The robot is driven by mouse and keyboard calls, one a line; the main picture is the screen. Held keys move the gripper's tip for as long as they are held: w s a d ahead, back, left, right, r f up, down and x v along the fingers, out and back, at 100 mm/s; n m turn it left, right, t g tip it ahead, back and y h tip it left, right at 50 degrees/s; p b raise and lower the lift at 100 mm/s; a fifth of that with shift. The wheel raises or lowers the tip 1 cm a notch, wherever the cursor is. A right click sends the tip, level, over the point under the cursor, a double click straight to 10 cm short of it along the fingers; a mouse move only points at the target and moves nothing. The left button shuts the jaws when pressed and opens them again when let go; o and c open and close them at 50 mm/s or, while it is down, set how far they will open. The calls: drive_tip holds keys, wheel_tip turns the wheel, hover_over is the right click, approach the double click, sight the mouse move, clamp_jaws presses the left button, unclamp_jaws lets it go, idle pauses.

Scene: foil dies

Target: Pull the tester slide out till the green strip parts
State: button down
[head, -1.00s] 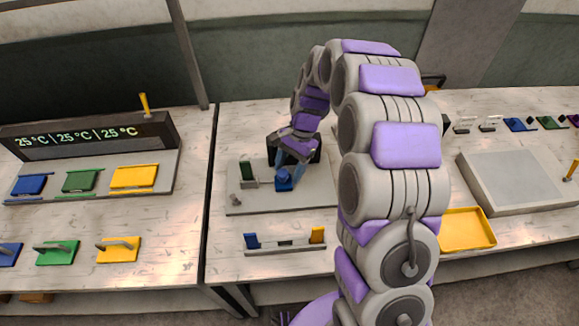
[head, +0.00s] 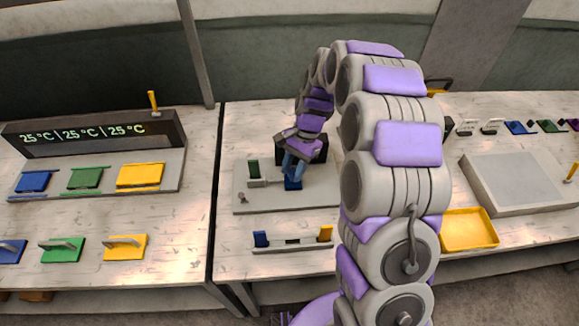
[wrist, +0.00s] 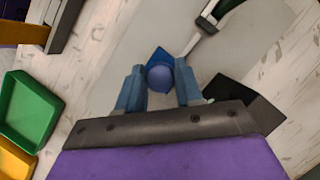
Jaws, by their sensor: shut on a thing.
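The tester stands on a grey plate (head: 262,202) on the middle table. Its green strip (head: 253,168) stands upright in a grey holder at the plate's left; it also shows in the wrist view (wrist: 208,20). I cannot tell whether the strip is whole. The blue slide piece (head: 293,184) is to the right of the strip. In the wrist view its round blue knob (wrist: 160,77) sits between my fingers. My gripper (head: 294,170) points down and is shut on this knob. A dark block behind my gripper is partly hidden.
A rack (head: 290,246) with blue and yellow pieces lies in front of the plate. A yellow tray (head: 468,230) and a grey-topped box are at right. The left table holds a temperature display (head: 90,138) and several coloured dies. My arm hides the table's middle right.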

drive_tip(key=d, duration=0.2)
drive_tip(key=d+p, duration=0.1)
drive_tip(key=d, duration=0.2)
drive_tip(key=d+p, duration=0.1)
drive_tip(key=d, duration=0.1)
drive_tip(key=shift+w+d+r, duration=0.2)
drive_tip(key=shift+w+d, duration=0.15)
drive_tip(key=shift+w, duration=0.05)
drive_tip(key=shift+a, duration=0.2)
drive_tip(key=c, duration=1.2)
unclamp_jaws()
drive_tip(key=shift+a, duration=0.1)
drive_tip(key=o, duration=0.4)
drive_tip(key=shift+w+a+f, duration=0.1)
drive_tip(key=shift+a+f, duration=0.1)
drive_tip(key=shift+c, duration=0.2)
drive_tip(key=shift+o, duration=0.3)
drive_tip(key=shift+s+d, duration=0.15)
drive_tip(key=shift+s, duration=0.05)
drive_tip(key=shift+d+r, duration=0.1)
drive_tip(key=p+v, duration=0.3)
drive_tip(key=v, duration=1.4)
drive_tip(key=shift+w+d, duration=0.1)
drive_tip(key=shift+r, duration=0.1)
